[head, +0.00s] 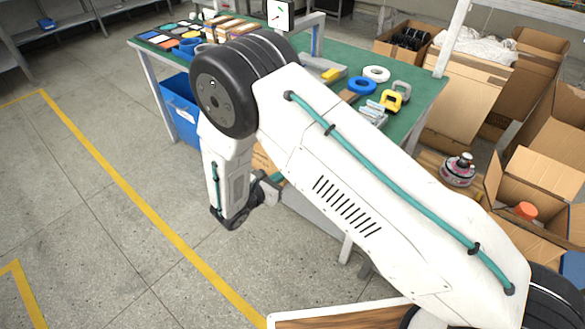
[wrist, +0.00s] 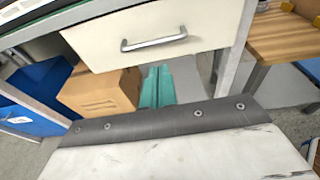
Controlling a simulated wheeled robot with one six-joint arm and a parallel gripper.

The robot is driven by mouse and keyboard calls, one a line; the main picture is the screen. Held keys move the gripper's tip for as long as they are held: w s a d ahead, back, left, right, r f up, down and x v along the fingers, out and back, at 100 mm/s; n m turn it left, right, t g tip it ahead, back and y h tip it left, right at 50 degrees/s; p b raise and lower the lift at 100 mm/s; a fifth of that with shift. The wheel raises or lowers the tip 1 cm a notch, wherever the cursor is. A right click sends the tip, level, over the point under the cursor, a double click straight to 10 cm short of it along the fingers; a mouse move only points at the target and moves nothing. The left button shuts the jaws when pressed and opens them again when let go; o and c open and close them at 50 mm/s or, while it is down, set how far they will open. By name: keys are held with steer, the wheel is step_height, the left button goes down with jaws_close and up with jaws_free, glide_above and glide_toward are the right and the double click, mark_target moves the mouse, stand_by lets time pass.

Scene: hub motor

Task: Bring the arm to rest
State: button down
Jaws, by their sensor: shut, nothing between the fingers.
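My gripper (wrist: 158,88) shows in the wrist view as two teal fingers side by side, shut with nothing between them. They point toward the space below a white drawer (wrist: 150,36), with a cardboard box (wrist: 100,91) just left of them. In the head view my white arm folds over in front of the green-topped workbench (head: 425,88). Its forearm hangs down at the bench's near side, and the gripper is mostly hidden behind my arm there. I cannot tell the exact gap between the fingers and the drawer or box.
A blue bin (head: 182,108) stands under the bench's left end. Tools and parts lie on the benchtop, including a blue ring (head: 362,86) and a white ring (head: 376,74). Open cardboard boxes (head: 540,180) crowd the right. The floor (head: 90,210) at left is clear, with yellow lines.

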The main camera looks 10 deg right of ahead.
steer(key=s+d+m+g+h, duration=0.1)
steer(key=s+d+m+g, duration=0.15)
steer(key=s, duration=0.35)
steer(key=s+d+r+m+g+y, duration=0.2)
steer(key=s+d+r+m+y, duration=0.2)
steer(key=s+d+r+m, duration=0.3)
steer(key=s+d+r+m+g+y, duration=0.3)
steer(key=s+d+r+m, duration=0.4)
steer(key=r, duration=1)
steer(key=s+d+r+m+g+y, duration=0.2)
steer(key=s+d+r+m+y, duration=0.2)
steer(key=s+d+r+m, duration=0.3)
steer(key=s+r+m, duration=0.3)
steer(key=s+r, duration=0.3)
steer(key=s, duration=0.1)
steer(key=shift+d+m+y, duration=0.2)
steer(key=shift+m+y, duration=0.15)
steer(key=shift+y, duration=0.05)
